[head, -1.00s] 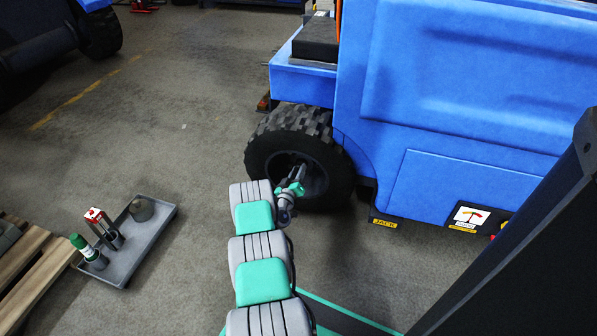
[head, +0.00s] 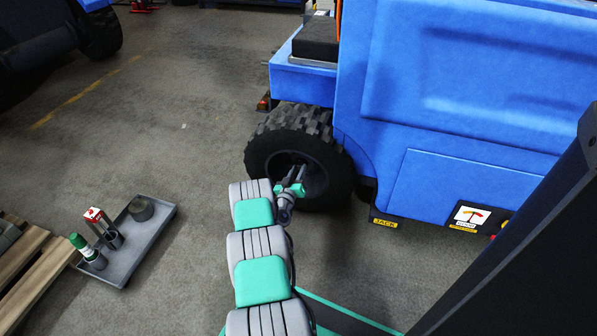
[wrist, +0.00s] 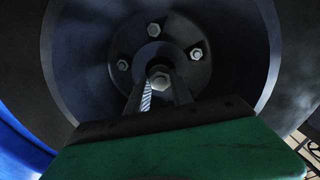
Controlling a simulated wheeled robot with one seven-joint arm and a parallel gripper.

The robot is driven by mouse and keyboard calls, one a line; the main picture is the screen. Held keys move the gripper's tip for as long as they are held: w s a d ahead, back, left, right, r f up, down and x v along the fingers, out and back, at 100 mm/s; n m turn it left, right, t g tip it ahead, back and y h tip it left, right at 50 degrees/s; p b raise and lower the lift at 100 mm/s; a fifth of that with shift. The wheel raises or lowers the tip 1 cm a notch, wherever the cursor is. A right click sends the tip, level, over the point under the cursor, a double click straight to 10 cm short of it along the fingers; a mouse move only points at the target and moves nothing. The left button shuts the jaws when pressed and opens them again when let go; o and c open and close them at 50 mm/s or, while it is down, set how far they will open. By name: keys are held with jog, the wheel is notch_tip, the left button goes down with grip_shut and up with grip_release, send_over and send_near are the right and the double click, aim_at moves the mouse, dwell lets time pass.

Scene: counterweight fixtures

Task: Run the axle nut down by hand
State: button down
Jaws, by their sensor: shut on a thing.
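The axle nut (wrist: 160,81) shows as a pale hexagonal piece at the centre of the dark wheel hub (wrist: 190,33) in the wrist view. My gripper (wrist: 161,76) reaches into the wheel, with one finger on each side of the nut, and is shut on it. A ribbed pale strip shows along the left finger. Several bolts (wrist: 196,54) sit around the nut on the hub face. In the head view my gripper (head: 296,170) is at the middle of the black tyred wheel (head: 268,140); the nut is too small to make out there.
The blue vehicle body (head: 440,100) stands above and right of the wheel. A grey tray (head: 125,269) on the floor at left holds a green-capped bottle (head: 88,252), a red-and-white item (head: 98,218) and a dark round piece (head: 141,208). Floor between tray and wheel is clear.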

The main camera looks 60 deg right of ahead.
jog(key=shift+m+b, duration=0.7)
jog(key=shift+m, duration=4.2)
jog(key=c, duration=1.1)
grip_release()
